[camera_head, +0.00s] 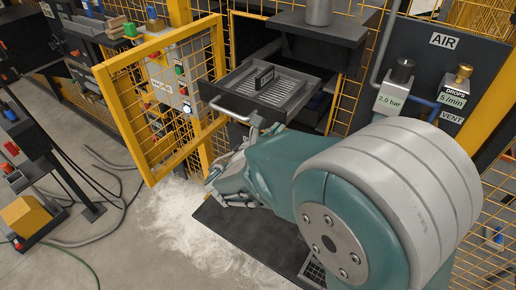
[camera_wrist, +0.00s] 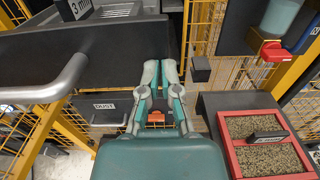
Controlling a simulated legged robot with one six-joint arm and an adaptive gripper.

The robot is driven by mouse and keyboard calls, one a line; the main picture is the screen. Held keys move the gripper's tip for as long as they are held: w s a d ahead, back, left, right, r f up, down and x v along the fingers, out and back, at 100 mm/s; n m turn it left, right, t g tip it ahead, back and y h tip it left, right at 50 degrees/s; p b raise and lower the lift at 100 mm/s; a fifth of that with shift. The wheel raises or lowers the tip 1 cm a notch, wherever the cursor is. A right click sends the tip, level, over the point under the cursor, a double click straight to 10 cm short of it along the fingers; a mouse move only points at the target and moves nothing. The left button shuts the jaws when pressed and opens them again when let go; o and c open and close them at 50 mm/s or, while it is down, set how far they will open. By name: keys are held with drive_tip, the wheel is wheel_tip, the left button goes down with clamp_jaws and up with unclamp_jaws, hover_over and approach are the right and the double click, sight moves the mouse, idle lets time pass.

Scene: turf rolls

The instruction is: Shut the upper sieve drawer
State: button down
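The upper sieve drawer (camera_head: 262,92) is pulled out of its dark cabinet, with a mesh floor and a small label block standing in it. Its grey bar handle (camera_head: 232,110) is on the front. In the wrist view, the dark drawer front (camera_wrist: 110,50) fills the upper left, with the handle (camera_wrist: 45,88) at the left and a "3 mm" label above. My gripper (camera_wrist: 160,68) has its fingertips together, empty, at the right end of the drawer front and right of the handle. I cannot tell whether it touches the front. In the head view my arm mostly hides it.
A lower drawer marked DUST (camera_wrist: 103,106) sits below. A yellow mesh gate (camera_head: 160,100) stands open left of the drawer. A red-rimmed tray (camera_wrist: 228,155) of granules is at the lower right. Yellow mesh fencing and an air panel (camera_head: 440,75) stand at the right.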

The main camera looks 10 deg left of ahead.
drive_tip(key=x, duration=2.7)
drive_tip(key=shift+r, duration=0.2)
drive_tip(key=shift+d+r, duration=0.1)
drive_tip(key=shift+d, duration=0.15)
drive_tip(key=shift+s+a, duration=0.1)
